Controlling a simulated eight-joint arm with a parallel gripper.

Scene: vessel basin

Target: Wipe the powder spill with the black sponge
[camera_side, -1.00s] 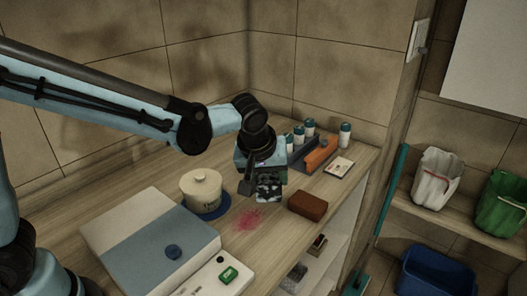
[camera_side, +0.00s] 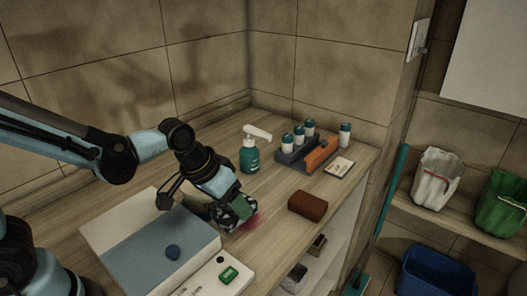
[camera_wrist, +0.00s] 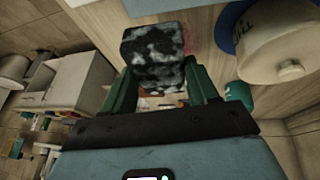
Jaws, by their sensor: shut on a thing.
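My gripper (camera_side: 233,206) is shut on the black sponge (camera_side: 241,220), low over the counter. In the wrist view the sponge (camera_wrist: 152,48) sits between the green fingers of my gripper (camera_wrist: 160,85), its black face mottled with pale grey-white patches. The pink-red powder spill (camera_side: 259,220) lies on the wood just right of the sponge in the side view, partly hidden by it. A faint pink patch of the spill (camera_wrist: 191,38) also shows beside the sponge in the wrist view. I cannot tell whether the sponge touches the counter.
A lidded cream pot (camera_wrist: 275,48) on a blue mat stands close by in the wrist view. A teal pump bottle (camera_side: 250,155) stands behind my gripper. A brown block (camera_side: 308,205) lies to the right, before a bottle rack (camera_side: 292,157). A grey-white case (camera_side: 150,240) is at left.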

